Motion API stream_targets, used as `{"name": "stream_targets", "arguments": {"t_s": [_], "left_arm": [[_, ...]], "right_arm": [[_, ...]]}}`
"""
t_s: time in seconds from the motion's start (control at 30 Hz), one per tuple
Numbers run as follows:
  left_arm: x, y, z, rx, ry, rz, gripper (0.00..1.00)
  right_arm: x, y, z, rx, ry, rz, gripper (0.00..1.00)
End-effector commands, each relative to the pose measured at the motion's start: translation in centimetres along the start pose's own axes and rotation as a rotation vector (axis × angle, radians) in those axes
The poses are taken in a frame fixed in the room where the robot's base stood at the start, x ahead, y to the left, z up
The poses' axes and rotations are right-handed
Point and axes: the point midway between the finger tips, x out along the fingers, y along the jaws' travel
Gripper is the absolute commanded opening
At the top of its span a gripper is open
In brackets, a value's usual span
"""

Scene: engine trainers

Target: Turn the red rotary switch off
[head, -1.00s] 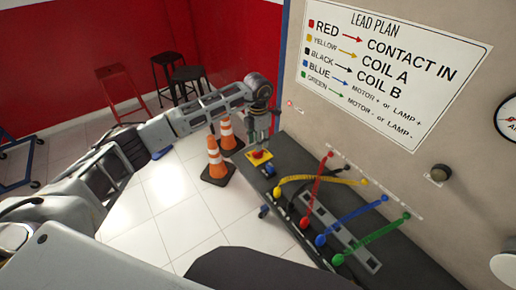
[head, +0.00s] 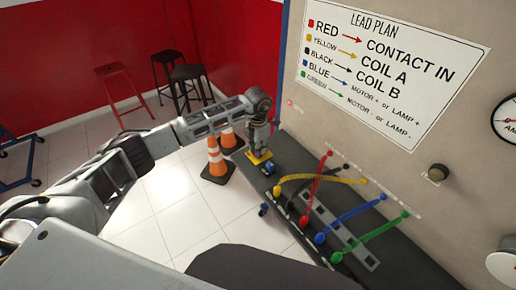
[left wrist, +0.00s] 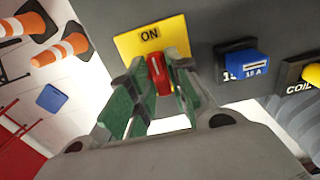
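In the head view my left gripper (head: 258,152) is down over the yellow plate and hides the red handle. My right gripper is not in view.
A blue fuse holder (left wrist: 243,64) sits just right of the switch. Red, yellow, blue and green leads run from the bench to the wall panel (head: 300,135). Orange cones (head: 216,160) and stools stand on the floor beyond the arm.

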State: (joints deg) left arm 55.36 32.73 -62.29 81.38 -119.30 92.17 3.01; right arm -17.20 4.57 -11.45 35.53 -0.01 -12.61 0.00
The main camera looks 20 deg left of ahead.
Motion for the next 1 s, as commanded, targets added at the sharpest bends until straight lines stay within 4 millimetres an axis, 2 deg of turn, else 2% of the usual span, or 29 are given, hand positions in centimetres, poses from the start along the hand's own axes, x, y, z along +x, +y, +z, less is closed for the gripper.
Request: {"name": "stream_targets", "arguments": {"t_s": [0.03, 0.1, 0.57, 1.0], "left_arm": [[-0.02, -0.01, 0.01, 0.0, 0.0, 0.0, 0.09], [-0.03, 0.0, 0.01, 0.0, 0.0, 0.0, 0.0], [-0.04, 0.03, 0.02, -0.037, -0.001, 0.001, 0.0], [-0.06, 0.05, 0.06, -0.267, -0.002, 0.001, 0.0]], "right_arm": [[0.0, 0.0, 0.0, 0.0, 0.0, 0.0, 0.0], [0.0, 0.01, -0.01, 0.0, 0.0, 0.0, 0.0], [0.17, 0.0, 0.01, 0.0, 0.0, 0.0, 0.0], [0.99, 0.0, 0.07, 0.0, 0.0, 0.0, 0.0]]}}
